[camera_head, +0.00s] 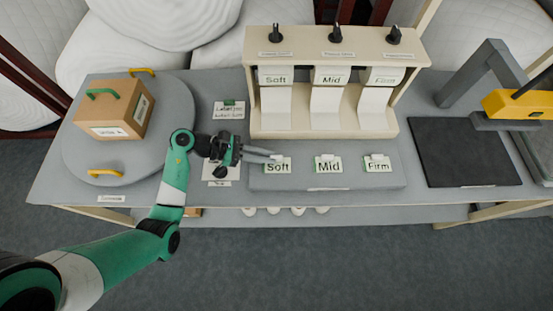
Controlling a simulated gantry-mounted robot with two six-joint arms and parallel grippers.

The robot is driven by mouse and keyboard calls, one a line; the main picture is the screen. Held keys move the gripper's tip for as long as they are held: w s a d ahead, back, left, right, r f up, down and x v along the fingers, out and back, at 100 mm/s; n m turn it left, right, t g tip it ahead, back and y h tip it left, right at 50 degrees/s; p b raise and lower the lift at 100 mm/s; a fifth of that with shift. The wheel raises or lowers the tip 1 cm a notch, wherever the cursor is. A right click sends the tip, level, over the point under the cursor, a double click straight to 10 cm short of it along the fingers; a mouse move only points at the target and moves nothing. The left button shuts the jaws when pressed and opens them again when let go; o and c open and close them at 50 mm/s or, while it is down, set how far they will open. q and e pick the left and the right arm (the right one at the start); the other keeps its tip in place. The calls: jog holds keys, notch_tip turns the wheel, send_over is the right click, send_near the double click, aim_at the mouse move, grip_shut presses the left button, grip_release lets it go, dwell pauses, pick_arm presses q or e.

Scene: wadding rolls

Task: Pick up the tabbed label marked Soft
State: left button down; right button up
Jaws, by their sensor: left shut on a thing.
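The tabbed label marked Soft (278,168) is at the left of a row of small white labels on a grey pad (330,185). My left gripper (275,157) reaches in from the left, its fingers shut on the upper part of this label. The fingers hide part of its top edge. I cannot tell whether the label is lifted off the pad. The Mid label (328,165) and the Firm label (377,165) stand to its right, clear of the gripper. My right gripper is not in view.
A cream dispenser (400,125) marked Soft, Mid and Firm stands behind the labels. A dark mat (460,150) and a grey-and-yellow press (515,103) are at right.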

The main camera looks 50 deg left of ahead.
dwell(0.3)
pick_arm(q)
jog(key=shift+r+p, duration=0.3)
jog(key=shift+r, duration=0.2)
notch_tip(320, 180, up, 3)
jog(key=shift+f+p, duration=0.15)
jog(key=shift+p, duration=0.45)
jog(key=s+d+r+p, duration=0.2)
jog(key=d+r, duration=0.2)
jog(key=d, duration=0.2)
jog(key=s+d+r+p, duration=0.1)
jog(key=d+r+p, duration=0.2)
jog(key=d+r, duration=0.2)
jog(key=shift+s+d+r, duration=0.2)
jog(key=shift+s+d, duration=0.15)
jog(key=shift+d, duration=0.9)
